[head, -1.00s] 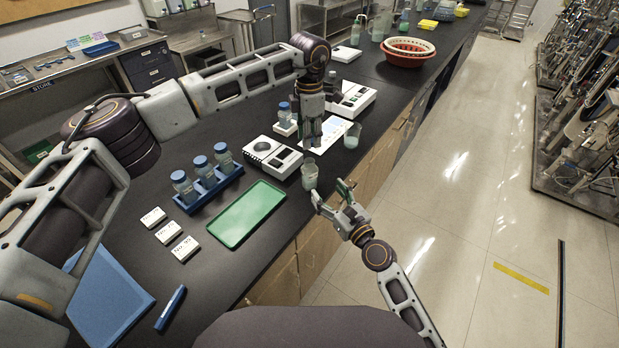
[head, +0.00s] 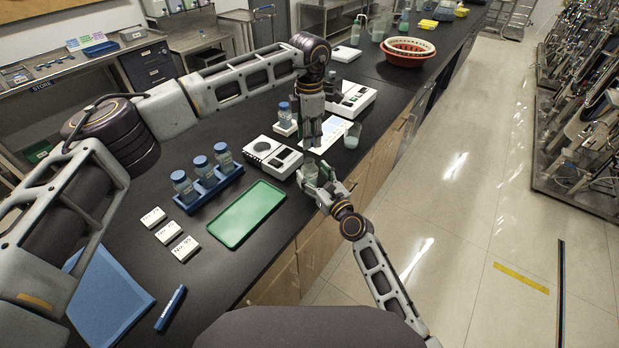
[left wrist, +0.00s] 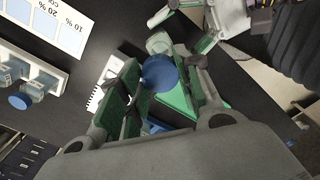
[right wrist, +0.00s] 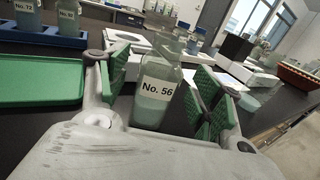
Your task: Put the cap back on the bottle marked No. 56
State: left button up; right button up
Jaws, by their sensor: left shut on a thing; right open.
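The bottle marked No. 56 (right wrist: 155,98) stands upright with pale liquid inside and no cap on its neck. It also shows at the bench's front edge in the head view (head: 310,173). My right gripper (head: 316,180) is open, with its green-padded fingers (right wrist: 160,95) on either side of the bottle; contact is not clear. My left gripper (head: 312,145) points down above the bottle. It is shut on the blue cap (left wrist: 158,73), seen between its fingers in the left wrist view. The cap is apart from the bottle's neck.
A blue rack (head: 211,190) holds several blue-capped bottles beside a green tray (head: 248,213). A white device (head: 273,157) sits just behind-left of the bottle. A beaker (head: 352,137) stands to its right.

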aim_at(310, 161)
jog(key=shift+x, duration=0.75)
grip_shut()
pick_arm(q)
jog(key=shift+f, duration=2.5)
